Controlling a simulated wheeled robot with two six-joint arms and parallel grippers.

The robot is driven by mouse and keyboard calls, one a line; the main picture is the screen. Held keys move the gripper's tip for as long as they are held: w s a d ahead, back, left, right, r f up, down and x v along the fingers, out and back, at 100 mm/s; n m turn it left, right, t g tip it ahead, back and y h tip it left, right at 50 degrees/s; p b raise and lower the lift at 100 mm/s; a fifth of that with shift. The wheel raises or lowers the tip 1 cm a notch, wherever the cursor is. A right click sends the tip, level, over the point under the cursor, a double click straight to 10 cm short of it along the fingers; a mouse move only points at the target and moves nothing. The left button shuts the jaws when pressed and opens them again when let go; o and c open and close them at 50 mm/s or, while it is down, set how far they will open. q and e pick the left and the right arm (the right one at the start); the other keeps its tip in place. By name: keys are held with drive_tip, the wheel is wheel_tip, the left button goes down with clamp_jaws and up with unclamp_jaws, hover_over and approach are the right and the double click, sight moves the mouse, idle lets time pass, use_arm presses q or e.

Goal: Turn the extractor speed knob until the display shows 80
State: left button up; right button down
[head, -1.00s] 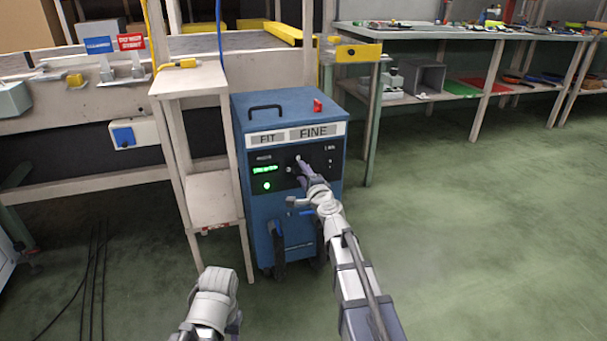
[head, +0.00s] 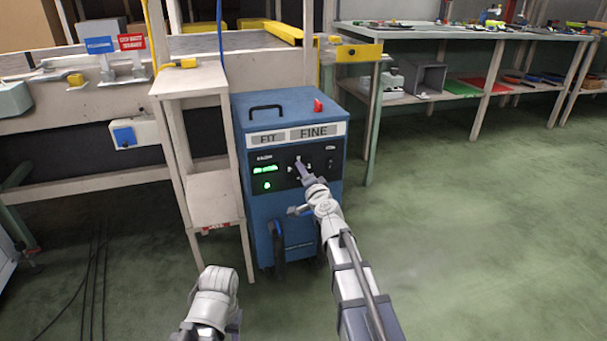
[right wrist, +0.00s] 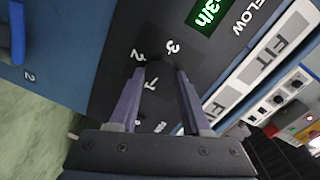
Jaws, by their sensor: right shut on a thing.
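The blue extractor unit (head: 255,212) stands on the floor with a dark control panel on its front. Its green display (head: 265,169) is lit, but its digits are too small to read in the head view. In the right wrist view only the end of the green display (right wrist: 208,12) shows, reading "3/h". My right gripper (head: 298,163) is at the panel, right of the display. In the right wrist view its fingers (right wrist: 165,72) are shut on the dark speed knob, which is mostly hidden between them. Scale marks 1, 2 and 3 surround the fingertips. My left arm's wrist shows at the bottom; its gripper does not show.
A narrow wooden stand (head: 190,80) is close to the unit's left side. A red switch (head: 318,106) and a black handle (head: 266,107) are on top. A workbench (head: 460,33) stands behind right. The floor at right is clear.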

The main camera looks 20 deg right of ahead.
drive_tip(key=shift+a, duration=0.1)
drive_tip(key=shift+c, duration=1.8)
unclamp_jaws()
drive_tip(key=shift+s, duration=0.1)
drive_tip(key=s, duration=0.7)
drive_tip(key=shift+s+r, duration=0.2)
drive_tip(key=shift+s, duration=0.1)
